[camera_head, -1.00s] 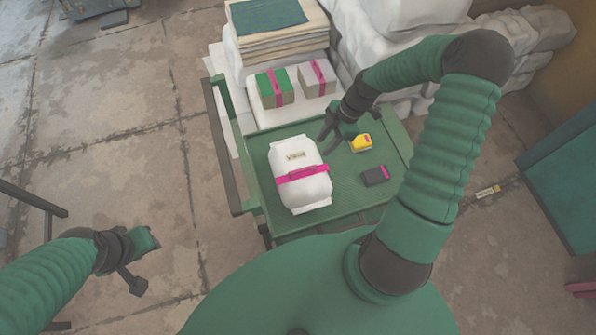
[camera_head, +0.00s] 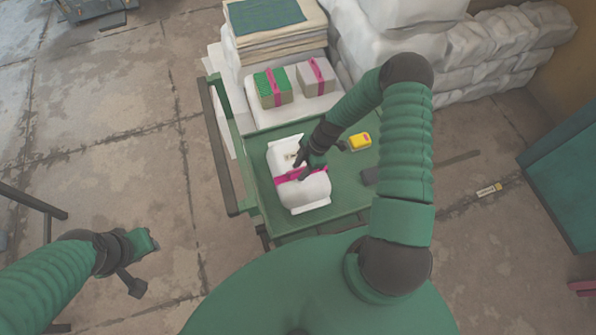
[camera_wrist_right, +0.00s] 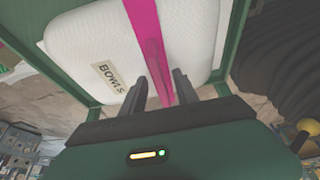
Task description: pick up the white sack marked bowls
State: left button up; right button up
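The white sack (camera_head: 313,192) marked bowls lies on the green cart top, with a pink strap (camera_head: 284,178) around its middle. In the right wrist view the sack (camera_wrist_right: 85,45) shows its BOWLS label (camera_wrist_right: 112,74) beside the pink strap (camera_wrist_right: 146,38). My right gripper (camera_head: 300,168) is over the sack at the strap. In the right wrist view its two fingers (camera_wrist_right: 160,76) are apart, one on each side of the strap; I cannot tell whether they touch the sack. My left gripper (camera_head: 145,262) is away from the cart, over the floor at lower left, with its opening unclear.

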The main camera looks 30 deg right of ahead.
jog(key=shift+f, duration=0.1)
jog(key=shift+c, duration=0.2)
grip_shut()
jog(key=shift+w+d, duration=0.1)
dwell(1.4)
